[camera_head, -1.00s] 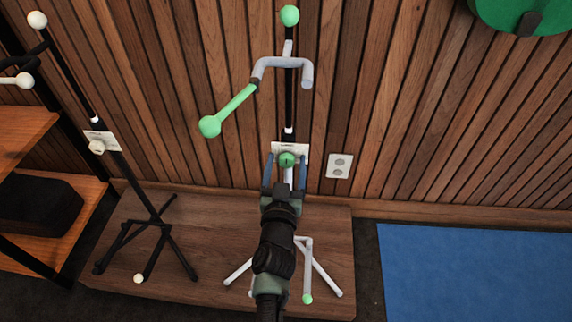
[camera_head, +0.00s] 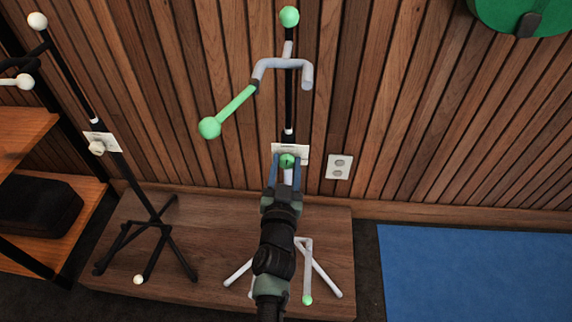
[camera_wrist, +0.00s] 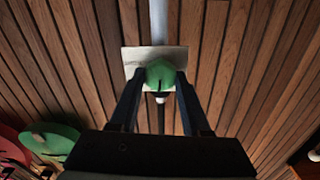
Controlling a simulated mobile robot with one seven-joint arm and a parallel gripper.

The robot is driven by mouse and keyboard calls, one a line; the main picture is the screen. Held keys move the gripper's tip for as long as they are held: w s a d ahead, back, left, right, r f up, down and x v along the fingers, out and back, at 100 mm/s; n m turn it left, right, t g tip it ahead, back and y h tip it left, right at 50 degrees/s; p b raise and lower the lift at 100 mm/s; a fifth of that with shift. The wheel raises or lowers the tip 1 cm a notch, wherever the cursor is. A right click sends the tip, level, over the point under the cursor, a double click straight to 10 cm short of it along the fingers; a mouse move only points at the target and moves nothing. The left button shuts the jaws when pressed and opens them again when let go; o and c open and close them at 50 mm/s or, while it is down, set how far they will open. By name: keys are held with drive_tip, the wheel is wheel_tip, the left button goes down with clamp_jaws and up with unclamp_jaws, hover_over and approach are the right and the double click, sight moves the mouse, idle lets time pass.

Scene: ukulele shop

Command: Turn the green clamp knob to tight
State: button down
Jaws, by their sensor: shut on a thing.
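The green clamp knob (camera_head: 287,161) sits on the upright post of a stand, in front of a white card (camera_head: 303,150). My gripper (camera_head: 287,168) reaches up to it from below, with one blue finger on each side. In the wrist view the round green knob (camera_wrist: 160,73) is between the two fingertips of my gripper (camera_wrist: 160,80), which are shut on it. A dark line marks the knob's face. Lettering on the card cannot be read.
The stand has a grey yoke (camera_head: 283,63), a green-tipped arm (camera_head: 230,112) at left and white legs on a wooden platform (camera_head: 215,225). A second, black stand (camera_head: 145,190) is at left. A slatted wall with an outlet (camera_head: 339,166) is behind; a blue mat (camera_head: 470,270) lies at right.

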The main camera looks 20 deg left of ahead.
drive_tip(key=m, duration=0.5)
drive_tip(key=shift+f, duration=0.1)
drive_tip(key=m, duration=0.4)
drive_tip(key=shift+d+m, duration=0.1)
drive_tip(key=shift+m, duration=0.2)
drive_tip(key=m, duration=0.4)
drive_tip(key=shift+f+m+b, duration=0.1)
drive_tip(key=shift+m+b, duration=0.2)
drive_tip(key=shift+b, duration=0.05)
drive_tip(key=m, duration=0.4)
drive_tip(key=shift+f, duration=0.1)
drive_tip(key=shift+m, duration=0.3)
drive_tip(key=shift+c, duration=2)
unclamp_jaws()
drive_tip(key=v, duration=1.3)
